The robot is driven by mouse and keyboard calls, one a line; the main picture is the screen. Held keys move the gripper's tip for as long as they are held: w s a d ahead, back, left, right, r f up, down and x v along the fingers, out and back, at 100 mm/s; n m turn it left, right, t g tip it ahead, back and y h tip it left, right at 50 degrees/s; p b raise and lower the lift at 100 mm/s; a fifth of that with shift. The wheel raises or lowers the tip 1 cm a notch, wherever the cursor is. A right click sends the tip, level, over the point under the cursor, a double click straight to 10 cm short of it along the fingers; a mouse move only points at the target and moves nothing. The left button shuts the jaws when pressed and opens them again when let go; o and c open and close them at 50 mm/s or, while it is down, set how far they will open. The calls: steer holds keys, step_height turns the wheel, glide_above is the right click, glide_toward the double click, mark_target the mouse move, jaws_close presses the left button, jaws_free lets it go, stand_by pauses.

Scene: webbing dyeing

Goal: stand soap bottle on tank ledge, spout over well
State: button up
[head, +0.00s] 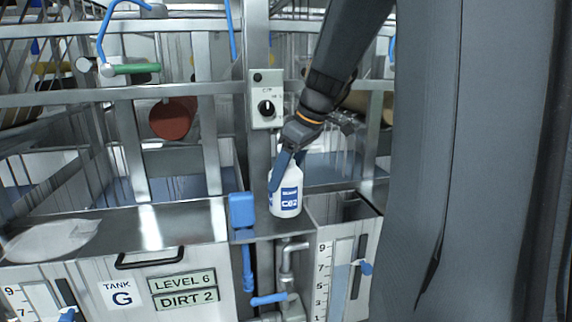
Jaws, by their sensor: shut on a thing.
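The soap bottle (288,198) is white with a blue label and stands nearly upright in the middle of the head view. Its base is at the metal tank ledge (268,229), between the tank G lid and a narrow open well (341,208) on the right. I cannot tell whether the base touches the ledge. My gripper (290,150) comes down from above and is shut on the bottle's upper part. A blue strip runs down the bottle's left side. The spout is hidden by the gripper, so its direction cannot be told.
A blue box-shaped fitting (242,210) with a blue pipe stands close left of the bottle. A control box with a black knob (266,107) is on the post behind. The tank G lid (140,228) carries a whitish flat sheet (50,241). A grey column blocks the right side.

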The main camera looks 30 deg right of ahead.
steer(key=shift+f, duration=1.2)
steer(key=shift+f, duration=0.15)
steer(key=o, duration=2.1)
steer(key=b+v, duration=0.1)
steer(key=v, duration=1.1)
steer(key=shift+w, duration=0.1)
